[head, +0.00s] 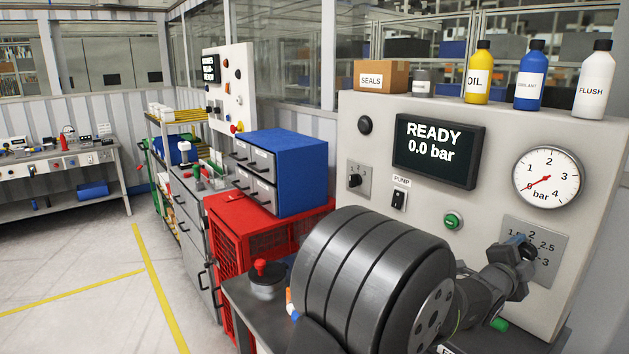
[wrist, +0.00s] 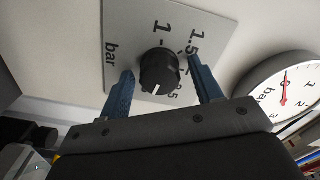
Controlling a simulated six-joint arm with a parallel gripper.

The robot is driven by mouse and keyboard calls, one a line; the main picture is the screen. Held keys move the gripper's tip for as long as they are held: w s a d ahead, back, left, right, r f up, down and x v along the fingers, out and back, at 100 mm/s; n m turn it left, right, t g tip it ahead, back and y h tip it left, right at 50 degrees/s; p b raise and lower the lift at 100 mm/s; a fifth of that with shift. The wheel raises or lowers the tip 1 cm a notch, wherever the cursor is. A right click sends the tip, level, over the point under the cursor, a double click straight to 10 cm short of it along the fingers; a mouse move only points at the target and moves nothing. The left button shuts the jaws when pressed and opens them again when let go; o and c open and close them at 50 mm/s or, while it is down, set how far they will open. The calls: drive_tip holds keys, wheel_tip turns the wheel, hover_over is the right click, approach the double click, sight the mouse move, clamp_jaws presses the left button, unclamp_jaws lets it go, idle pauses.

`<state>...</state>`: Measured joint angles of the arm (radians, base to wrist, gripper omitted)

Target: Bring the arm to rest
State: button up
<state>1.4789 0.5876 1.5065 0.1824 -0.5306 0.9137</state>
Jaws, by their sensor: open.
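My gripper (head: 522,245) is at the pressure dial plate (head: 545,240) on the right of the panel. In the wrist view, its two blue fingers (wrist: 160,66) are open, one on each side of the black dial knob (wrist: 160,74). Gaps show between the fingers and the knob, though I cannot tell the depth. The white mark on the knob points down in the wrist view. In the head view, my gripper hides the knob.
The panel screen (head: 436,151) reads READY, 0.0 bar. The gauge (head: 548,177) needle is at the low end. A pump switch (head: 398,200) and green button (head: 453,222) sit left of my gripper. Bottles (head: 529,78) line the panel top.

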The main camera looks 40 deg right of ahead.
drive_tip(key=shift+n, duration=0.4)
drive_tip(key=o, duration=0.9)
drive_tip(key=w+a+n+t+y, duration=0.2)
drive_tip(key=w+a+n+y, duration=0.15)
drive_tip(key=w+a, duration=0.4)
drive_tip(key=w+a+n+t+y, duration=0.1)
drive_tip(key=w+a+n+y, duration=0.25)
drive_tip(key=w, duration=0.75)
drive_tip(key=s+a+r+m+g+y, duration=0.15)
drive_tip(key=a+r+g, duration=0.25)
drive_tip(key=a, duration=0.4)
drive_tip(key=s+a+r+g+y, duration=0.15)
drive_tip(key=a+r+g, duration=0.25)
drive_tip(key=a, duration=0.4)
drive_tip(key=x, duration=0.9)
drive_tip(key=shift+s+d, duration=0.25)
drive_tip(key=shift+s, duration=0.25)
